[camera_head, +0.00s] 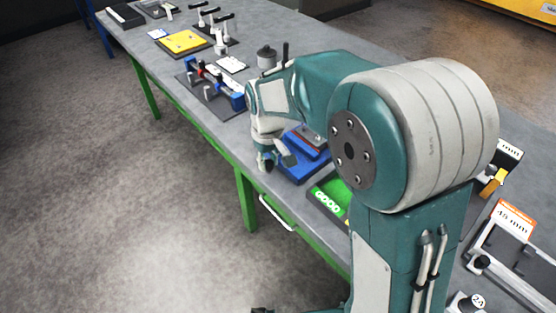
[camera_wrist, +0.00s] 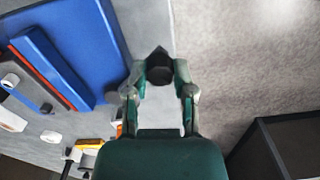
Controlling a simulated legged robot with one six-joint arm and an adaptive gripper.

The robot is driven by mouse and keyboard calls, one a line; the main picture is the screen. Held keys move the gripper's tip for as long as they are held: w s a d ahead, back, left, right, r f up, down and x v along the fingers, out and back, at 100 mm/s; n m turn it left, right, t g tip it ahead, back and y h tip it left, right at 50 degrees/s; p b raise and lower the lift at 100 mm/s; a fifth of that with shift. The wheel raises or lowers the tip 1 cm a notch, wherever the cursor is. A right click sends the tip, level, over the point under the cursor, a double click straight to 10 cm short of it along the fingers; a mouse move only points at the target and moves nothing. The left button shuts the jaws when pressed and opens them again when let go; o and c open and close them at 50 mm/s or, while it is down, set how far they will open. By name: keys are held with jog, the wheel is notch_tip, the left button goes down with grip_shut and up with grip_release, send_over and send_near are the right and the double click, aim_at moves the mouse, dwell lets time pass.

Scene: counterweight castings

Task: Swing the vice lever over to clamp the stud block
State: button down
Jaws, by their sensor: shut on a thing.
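The blue vice (camera_head: 297,170) sits near the table's front edge in the head view, partly behind my arm. A grey and reddish-brown piece (camera_head: 312,138) shows on it, perhaps the stud block; its seating is unclear. In the wrist view the vice's blue body (camera_wrist: 90,35) fills the upper left, with a thin orange-red strip (camera_wrist: 47,72) along it. My gripper (camera_head: 276,160) is at the vice's left side, near the table edge. In the wrist view my gripper (camera_wrist: 160,80) is shut on a dark knob (camera_wrist: 160,66), apparently the lever's end. The lever's shaft is hidden.
A green GOOD pad (camera_head: 330,199) lies right of the vice. A blue-ended fixture (camera_head: 212,88), a yellow plate (camera_head: 183,42) and several black-handled clamps stand farther along the table. A 45 mm labelled fixture (camera_head: 510,222) is at right. Open floor (camera_head: 130,210) lies beyond the table edge.

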jog(key=a+m, duration=0.2)
jog(key=shift+w+m, duration=0.4)
jog(key=shift+w+a+m, duration=0.35)
jog(key=shift+a+m, duration=0.1)
jog(key=shift+m, duration=0.3)
jog(key=shift+w+a+m, duration=0.3)
jog(key=shift+a+m, duration=0.15)
jog(key=shift+m, duration=0.3)
jog(key=shift+c, duration=2.3)
grip_release()
jog(key=shift+a, duration=0.15)
notch_tip(320, 180, up, 12)
